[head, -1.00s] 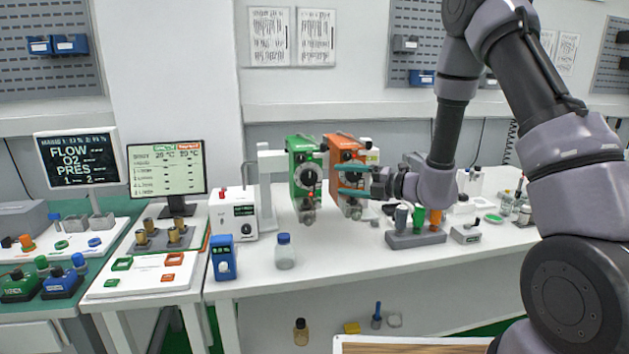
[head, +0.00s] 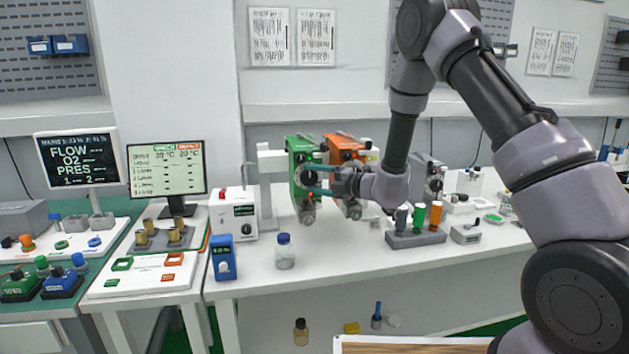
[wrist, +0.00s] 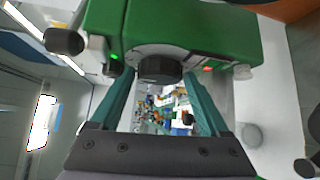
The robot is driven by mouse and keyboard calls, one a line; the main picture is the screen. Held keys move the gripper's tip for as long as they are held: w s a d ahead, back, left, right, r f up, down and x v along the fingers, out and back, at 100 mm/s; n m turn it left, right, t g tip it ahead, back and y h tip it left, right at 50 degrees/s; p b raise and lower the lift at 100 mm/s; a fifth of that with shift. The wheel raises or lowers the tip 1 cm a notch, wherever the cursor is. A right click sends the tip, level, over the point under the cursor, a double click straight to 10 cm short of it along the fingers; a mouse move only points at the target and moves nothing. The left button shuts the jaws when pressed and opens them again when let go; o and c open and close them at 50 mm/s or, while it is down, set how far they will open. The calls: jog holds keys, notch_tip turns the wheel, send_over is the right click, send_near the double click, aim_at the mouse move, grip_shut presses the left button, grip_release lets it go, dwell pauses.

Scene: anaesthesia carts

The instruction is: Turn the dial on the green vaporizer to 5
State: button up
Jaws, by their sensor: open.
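The green vaporizer (head: 296,148) hangs on a stand at the back of the white bench, left of the orange vaporizer (head: 348,142). Its round black dial (head: 306,178) faces forward and is partly hidden by my fingers in the head view. My gripper (head: 314,178), with teal fingers, is open at the dial. In the wrist view the green body (wrist: 190,30) fills the top and the dial (wrist: 160,70) lies near and between the tips of my open gripper (wrist: 160,72). I cannot tell whether the fingers touch the dial. The dial's number is not readable.
A white box device (head: 234,215) stands left of the vaporizers. A blue-capped bottle (head: 285,252) and a blue meter (head: 223,258) stand near the bench front. A grey rack (head: 415,239) with coloured items sits at right. The bench front middle is clear.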

jog(key=c, duration=1.1)
